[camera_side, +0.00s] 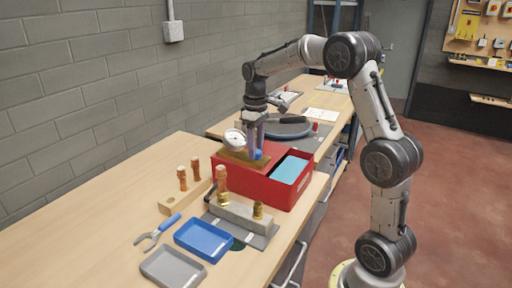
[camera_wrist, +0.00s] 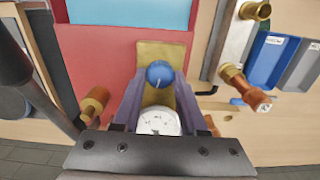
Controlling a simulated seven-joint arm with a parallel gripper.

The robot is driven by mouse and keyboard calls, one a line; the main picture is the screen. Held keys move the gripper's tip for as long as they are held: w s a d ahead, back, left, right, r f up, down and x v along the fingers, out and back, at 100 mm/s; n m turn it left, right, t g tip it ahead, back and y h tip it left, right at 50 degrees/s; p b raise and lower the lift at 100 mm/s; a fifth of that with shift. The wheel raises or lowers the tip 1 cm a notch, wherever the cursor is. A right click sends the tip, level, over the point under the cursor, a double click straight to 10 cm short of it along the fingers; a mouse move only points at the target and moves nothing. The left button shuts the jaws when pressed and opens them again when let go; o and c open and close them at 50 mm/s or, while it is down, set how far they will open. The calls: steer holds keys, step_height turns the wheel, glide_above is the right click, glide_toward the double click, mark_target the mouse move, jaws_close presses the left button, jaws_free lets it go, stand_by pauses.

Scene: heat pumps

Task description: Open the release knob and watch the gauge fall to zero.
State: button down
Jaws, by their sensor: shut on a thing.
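The release knob is a small blue ball (camera_wrist: 160,73) with a pale mark line, on a brass-coloured block (camera_wrist: 150,50). In the side view the knob (camera_side: 259,155) shows at the top of the red case (camera_side: 228,172). My gripper (camera_wrist: 160,82) points down, its two purple-grey fingers shut on the knob's sides. In the side view my gripper (camera_side: 257,150) reaches the block from above. The white round gauge (camera_wrist: 158,121) sits beside the knob, partly hidden by my gripper's body; it also shows in the side view (camera_side: 234,138). Its needle reading is too small to tell.
The red case holds a light-blue panel (camera_side: 290,169). In front are a grey block with brass and copper fittings (camera_side: 240,215), a blue tray (camera_side: 203,240), a grey tray (camera_side: 172,266) and blue-handled pliers (camera_side: 158,231). A wooden rack with copper pieces (camera_side: 184,192) stands left.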

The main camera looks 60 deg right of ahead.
steer(key=shift+r+n, duration=0.1)
steer(key=shift+n, duration=0.5)
steer(key=c, duration=0.7)
jaws_free()
steer(key=shift+c, duration=0.2)
step_height(320, 180, up, 14)
